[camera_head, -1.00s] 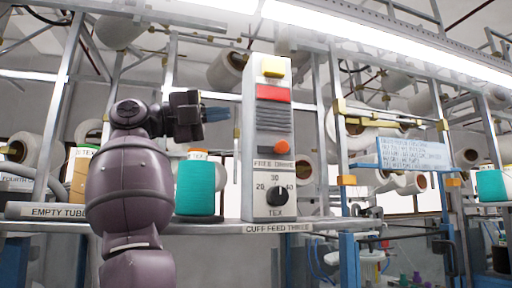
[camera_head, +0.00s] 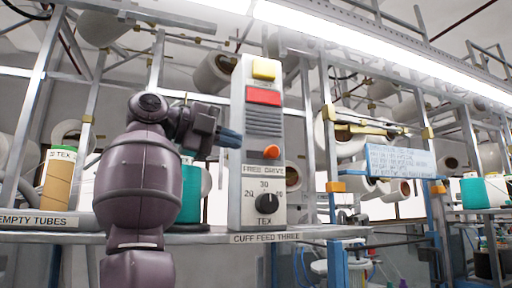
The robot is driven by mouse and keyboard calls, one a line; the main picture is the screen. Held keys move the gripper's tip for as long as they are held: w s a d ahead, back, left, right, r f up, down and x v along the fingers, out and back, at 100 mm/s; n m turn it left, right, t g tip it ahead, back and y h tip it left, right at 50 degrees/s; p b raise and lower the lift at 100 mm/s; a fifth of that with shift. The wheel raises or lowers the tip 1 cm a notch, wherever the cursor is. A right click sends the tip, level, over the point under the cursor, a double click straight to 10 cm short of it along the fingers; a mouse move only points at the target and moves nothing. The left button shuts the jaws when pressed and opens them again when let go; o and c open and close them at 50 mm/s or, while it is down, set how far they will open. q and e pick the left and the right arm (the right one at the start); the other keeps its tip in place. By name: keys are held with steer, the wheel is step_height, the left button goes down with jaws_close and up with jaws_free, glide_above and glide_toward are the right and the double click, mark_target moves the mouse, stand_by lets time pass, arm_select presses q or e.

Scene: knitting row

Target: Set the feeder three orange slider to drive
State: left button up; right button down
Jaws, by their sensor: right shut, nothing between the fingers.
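The feeder three unit is a tall grey panel (camera_head: 238,100) with the label CUFF FEED THREE (camera_head: 267,237) on the shelf edge below. Its orange slider knob (camera_head: 271,152) sits toward the right of its slot, above the DRIVE half of the FREE DRIVE label (camera_head: 263,170). My right gripper (camera_head: 230,138) is shut and empty. Its blue-grey fingertips overlap the panel's left edge, just left of the slider slot; whether they touch it I cannot tell. My left gripper is not in view.
The panel also bears a yellow block (camera_head: 264,69), a red button (camera_head: 263,96) and a black TEX dial (camera_head: 266,203). A teal cone (camera_head: 206,182) stands behind my arm. A tan tube (camera_head: 57,182) is at left. A text board (camera_head: 400,160) hangs at right.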

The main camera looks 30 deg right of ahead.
mark_target(268, 148)
steer(key=x, duration=0.4)
steer(key=shift+d+f+p, duration=0.1)
steer(key=shift+d+p, duration=0.25)
steer(key=shift+d, duration=0.05)
steer(key=shift+s+d, duration=0.15)
steer(key=shift+d, duration=0.25)
steer(key=shift+r+b+x, duration=0.2)
steer(key=shift+b+x, duration=0.1)
steer(key=shift+x, duration=1)
steer(key=shift+s, duration=0.1)
steer(key=shift+a, duration=0.1)
